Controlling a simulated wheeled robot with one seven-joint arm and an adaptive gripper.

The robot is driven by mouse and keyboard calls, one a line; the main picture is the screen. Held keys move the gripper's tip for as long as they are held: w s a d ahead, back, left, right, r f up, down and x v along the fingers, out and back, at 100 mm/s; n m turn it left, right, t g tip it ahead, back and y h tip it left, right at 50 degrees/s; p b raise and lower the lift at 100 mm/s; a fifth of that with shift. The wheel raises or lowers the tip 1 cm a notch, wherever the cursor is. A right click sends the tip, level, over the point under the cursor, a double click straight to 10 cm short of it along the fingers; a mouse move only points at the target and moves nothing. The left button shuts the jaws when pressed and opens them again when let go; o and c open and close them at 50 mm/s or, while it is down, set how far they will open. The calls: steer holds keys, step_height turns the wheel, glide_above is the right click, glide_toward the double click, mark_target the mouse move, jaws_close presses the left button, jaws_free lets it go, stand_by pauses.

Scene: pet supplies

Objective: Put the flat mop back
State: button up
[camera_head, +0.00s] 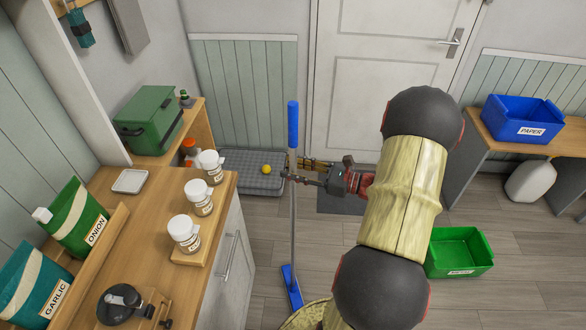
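The flat mop (293,216) stands nearly upright in the middle of the view, with a blue grip at its top, a thin grey pole and a blue flat head at floor level. My gripper (292,177) reaches in from the right, and its fingers are closed around the pole just below the blue grip. I cannot tell whether the head touches the floor. No holder for the mop can be made out clearly.
A wooden counter (140,215) with white jars (203,198) stands left of the mop. A grey tray (254,180) with a yellow ball (267,170) lies behind it by the wall. A green crate (459,252) sits on the floor at right. A white door (383,70) is at the back.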

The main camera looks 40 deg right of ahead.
steer(key=shift+r, duration=0.15)
steer(key=p+v, duration=0.3)
steer(key=v, duration=0.9)
steer(key=w+a+r+n+g+y, duration=0.1)
steer(key=a+r+n+g, duration=0.2)
steer(key=a+n+g, duration=0.6)
steer(key=w+a+r+n+g, duration=0.2)
steer(key=a+n+g, duration=0.25)
steer(key=a, duration=0.95)
steer(key=s+a+r+n+t+h, duration=0.1)
steer(key=s+a+r+n+h, duration=0.2)
steer(key=n, duration=0.5)
steer(key=s+a+r+n+t+h, duration=0.2)
steer(key=a+r+n+h, duration=0.4)
steer(key=n, duration=0.3)
steer(key=shift+s+a+r, duration=0.25)
steer(key=shift+s+r, duration=0.45)
steer(key=shift+s, duration=0.15)
steer(key=shift+d, duration=0.1)
steer(key=shift+c, duration=0.6)
